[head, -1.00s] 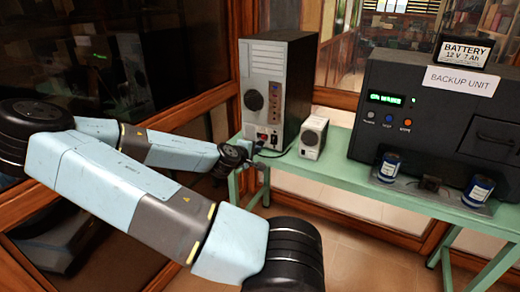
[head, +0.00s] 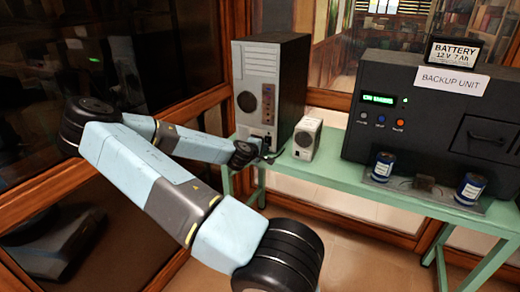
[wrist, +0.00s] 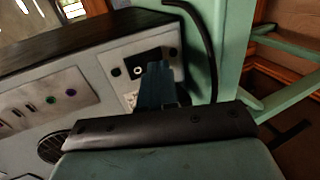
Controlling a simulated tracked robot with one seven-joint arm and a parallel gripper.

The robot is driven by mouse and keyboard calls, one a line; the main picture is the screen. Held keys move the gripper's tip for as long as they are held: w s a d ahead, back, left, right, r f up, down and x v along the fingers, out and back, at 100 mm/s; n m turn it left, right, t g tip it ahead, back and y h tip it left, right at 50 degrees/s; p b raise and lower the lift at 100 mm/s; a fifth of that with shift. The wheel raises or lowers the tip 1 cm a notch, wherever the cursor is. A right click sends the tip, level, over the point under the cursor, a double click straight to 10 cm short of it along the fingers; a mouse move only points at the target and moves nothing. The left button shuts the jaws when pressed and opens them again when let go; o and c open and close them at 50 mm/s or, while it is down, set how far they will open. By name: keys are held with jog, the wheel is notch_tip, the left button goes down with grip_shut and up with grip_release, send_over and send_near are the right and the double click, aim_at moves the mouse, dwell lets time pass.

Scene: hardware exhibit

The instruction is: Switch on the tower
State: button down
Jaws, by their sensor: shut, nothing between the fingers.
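The tower (head: 243,70) is a grey and black computer case standing on the left end of the green bench, its panel of ports facing my arm. My gripper (head: 262,153) is at the foot of this panel, shut and empty. In the wrist view the tower's grey panel (wrist: 90,68) lies tilted, with a white plate and a black inset (wrist: 128,72) bearing a small ring. The shut fingers of my gripper (wrist: 155,68) overlap the inset and hide part of it. I cannot tell whether they touch it.
A black cable (wrist: 207,35) curves close to the right of the fingers. A small white box (head: 304,140) stands right of the tower on the green bench (head: 340,178). The dark backup unit (head: 450,105) and two blue cans are farther right. Glass panels stand behind my arm.

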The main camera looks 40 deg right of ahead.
jog(key=shift+w+d+f, duration=0.1)
jog(key=shift+d, duration=0.15)
jog(key=shift+d+f, duration=0.1)
jog(key=shift+d, duration=0.05)
jog(key=shift+w, duration=0.1)
dwell(0.3)
jog(key=shift+r, duration=0.2)
jog(key=shift+r, duration=0.65)
jog(key=shift+a, duration=0.2)
